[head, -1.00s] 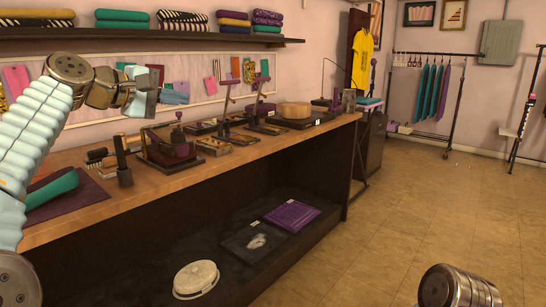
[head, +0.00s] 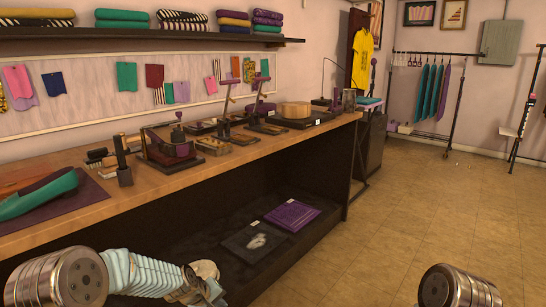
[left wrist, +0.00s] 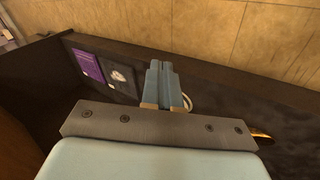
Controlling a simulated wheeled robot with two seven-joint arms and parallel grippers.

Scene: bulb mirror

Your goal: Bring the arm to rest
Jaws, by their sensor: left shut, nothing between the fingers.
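My left arm hangs low at the bottom left of the head view. Its gripper (head: 212,288) is in front of the dark lower shelf under the workbench and is partly cut off by the picture's bottom edge. In the left wrist view, the two pale blue fingers (left wrist: 163,86) are together with nothing between them. They point over the dark shelf, and a pale round rim (left wrist: 188,102) shows just beside them. Of my right arm, only a metal joint shows at the bottom right; its gripper is out of view.
The wooden workbench (head: 84,226) carries a green shoe-like item (head: 40,196), small presses and a round wooden block (head: 295,109). A purple panel (head: 292,215) and a black panel (head: 238,246) lie on the lower shelf (head: 190,232). Open tiled floor (head: 430,210) lies to the right.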

